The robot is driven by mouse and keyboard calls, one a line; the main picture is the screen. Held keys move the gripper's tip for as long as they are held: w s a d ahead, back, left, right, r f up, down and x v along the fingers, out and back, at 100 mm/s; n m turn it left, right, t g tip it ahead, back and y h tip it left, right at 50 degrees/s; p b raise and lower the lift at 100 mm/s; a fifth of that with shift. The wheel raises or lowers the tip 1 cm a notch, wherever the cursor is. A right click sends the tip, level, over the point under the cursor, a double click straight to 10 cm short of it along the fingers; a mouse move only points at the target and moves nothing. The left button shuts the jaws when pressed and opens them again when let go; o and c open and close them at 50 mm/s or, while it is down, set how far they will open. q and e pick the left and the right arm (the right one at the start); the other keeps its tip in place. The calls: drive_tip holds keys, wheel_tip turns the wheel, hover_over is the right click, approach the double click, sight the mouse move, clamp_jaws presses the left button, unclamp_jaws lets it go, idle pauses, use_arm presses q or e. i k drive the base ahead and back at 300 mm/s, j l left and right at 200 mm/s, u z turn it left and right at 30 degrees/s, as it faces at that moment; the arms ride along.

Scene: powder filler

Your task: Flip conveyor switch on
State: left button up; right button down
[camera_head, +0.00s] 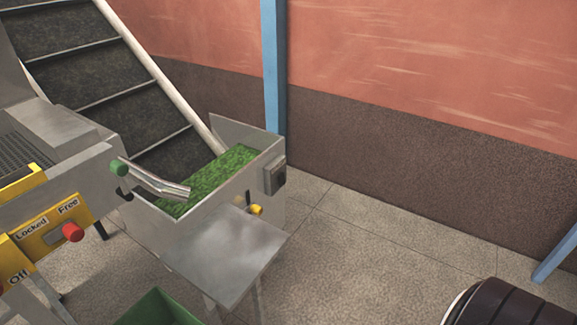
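The inclined conveyor (85,70), with a dark cleated belt and pale side rail, rises to the upper left. Its lower end meets a grey metal hopper (240,190) holding green granular material (207,180). A small grey box (274,175) with a dark face is on the hopper's right side; I cannot tell whether it is the conveyor switch or its position. A yellow knob (256,210) sits lower on the hopper. A yellow panel (45,235) at left reads "Locked" and "Free" and has a red knob (72,232). Another label reads "Off". Neither gripper is in view.
A grey metal table (225,255) stands before the hopper, with a green bin (158,308) below. A blue post (273,65) stands by the wall.

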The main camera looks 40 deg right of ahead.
sight(280, 177)
drive_tip(key=i+l, duration=0.1)
drive_tip(key=l, duration=0.3)
drive_tip(key=i+l, duration=0.1)
drive_tip(key=l, duration=0.3)
drive_tip(key=i+l, duration=0.1)
drive_tip(key=l, duration=0.3)
drive_tip(key=i+l, duration=0.1)
drive_tip(key=l, duration=0.3)
drive_tip(key=i+l, duration=0.1)
drive_tip(key=l, duration=0.3)
